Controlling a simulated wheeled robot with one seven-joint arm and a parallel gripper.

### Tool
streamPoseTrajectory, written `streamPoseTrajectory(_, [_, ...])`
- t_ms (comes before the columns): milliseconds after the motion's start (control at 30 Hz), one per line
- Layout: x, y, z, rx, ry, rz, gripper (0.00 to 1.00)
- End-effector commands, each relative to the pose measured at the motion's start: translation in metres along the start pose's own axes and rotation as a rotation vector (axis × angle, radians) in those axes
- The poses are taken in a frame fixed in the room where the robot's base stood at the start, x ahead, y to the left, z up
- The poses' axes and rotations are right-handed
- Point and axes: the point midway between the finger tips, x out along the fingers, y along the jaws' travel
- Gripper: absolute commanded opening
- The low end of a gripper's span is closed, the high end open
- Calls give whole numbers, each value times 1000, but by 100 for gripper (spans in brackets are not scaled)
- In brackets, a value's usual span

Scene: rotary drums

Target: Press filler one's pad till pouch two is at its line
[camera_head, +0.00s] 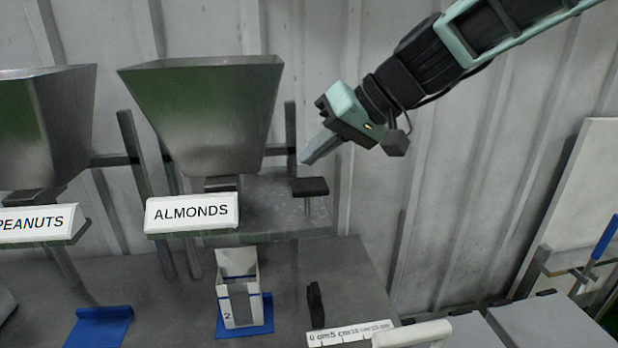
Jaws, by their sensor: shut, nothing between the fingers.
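A metal hopper (205,110) with an ALMONDS sign (192,213) stands at the centre left. A black pad (310,187) on a thin stem sits at the right of its shelf. I cannot read a filler number on it. My gripper (308,158) is shut and empty, its fingertips pointing down-left and seen just above the pad, with a small gap. A white open-topped pouch (228,305) marked 2 stands upright below the ALMONDS sign.
The pouch stands on a blue mat (262,325). Another hopper (45,125) with a PEANUTS sign (38,222) is at left, with an empty blue mat (98,327) below.

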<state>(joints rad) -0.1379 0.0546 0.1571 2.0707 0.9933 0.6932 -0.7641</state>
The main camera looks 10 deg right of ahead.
Motion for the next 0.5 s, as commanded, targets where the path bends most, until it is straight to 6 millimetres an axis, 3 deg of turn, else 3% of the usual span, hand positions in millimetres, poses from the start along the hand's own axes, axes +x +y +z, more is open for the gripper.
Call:
streamPoseTrajectory(300, [-23, -17, -17, 0, 1, 0, 0])
streamPoseTrajectory(500, [-24, -17, -17, 1, 0, 0, 0])
